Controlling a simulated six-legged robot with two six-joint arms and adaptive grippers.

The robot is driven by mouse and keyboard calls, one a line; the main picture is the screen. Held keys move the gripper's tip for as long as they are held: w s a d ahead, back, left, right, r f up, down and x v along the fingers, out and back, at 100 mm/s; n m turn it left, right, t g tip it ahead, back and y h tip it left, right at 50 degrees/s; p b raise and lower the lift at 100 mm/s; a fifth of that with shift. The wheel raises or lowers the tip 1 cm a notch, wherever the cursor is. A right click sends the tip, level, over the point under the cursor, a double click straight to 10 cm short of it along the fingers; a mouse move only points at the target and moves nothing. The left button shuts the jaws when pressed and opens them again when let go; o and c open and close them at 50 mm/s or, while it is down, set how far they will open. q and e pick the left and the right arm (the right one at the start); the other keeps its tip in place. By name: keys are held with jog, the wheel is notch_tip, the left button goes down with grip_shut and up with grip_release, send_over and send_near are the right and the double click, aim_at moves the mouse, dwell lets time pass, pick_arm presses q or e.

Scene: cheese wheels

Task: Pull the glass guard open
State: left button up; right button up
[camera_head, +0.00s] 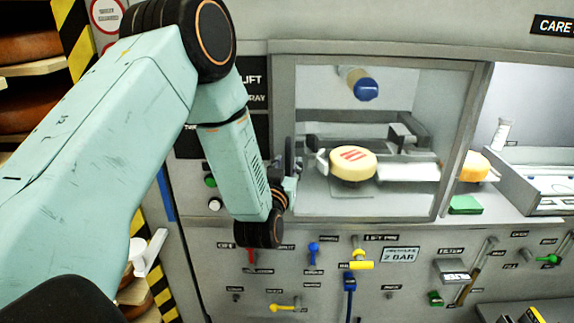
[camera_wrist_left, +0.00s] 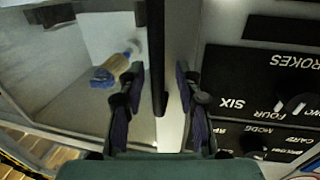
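The glass guard (camera_head: 455,140) is a grey-framed pane across the front of the machine bay. A dark upright handle bar (camera_wrist_left: 158,60) is at its left side. My left gripper (camera_head: 290,168) is at the left edge of the guard, partly hidden by its own wrist in the head view. In the left wrist view the left gripper (camera_wrist_left: 158,100) is open, with one finger on each side of the bar and gaps visible between. Contact cannot be seen. My right gripper is not in view.
Behind the glass are a pale cheese wheel (camera_head: 353,163) with red marks and a blue-tipped cylinder (camera_head: 362,84). Below is a control panel with a yellow valve (camera_head: 362,260) and several levers. A green block (camera_head: 465,205) lies right of the guard. Cheese shelves (camera_head: 30,68) stand far left.

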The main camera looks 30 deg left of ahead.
pick_arm(q)
jog(key=shift+a, duration=0.1)
jog(key=shift+c, duration=0.7)
jog(key=shift+w+d, duration=0.25)
jog(key=shift+d, duration=0.1)
jog(key=c, duration=0.5)
jog(key=shift+s+a+f, duration=0.1)
jog(key=shift+a, duration=0.15)
grip_shut()
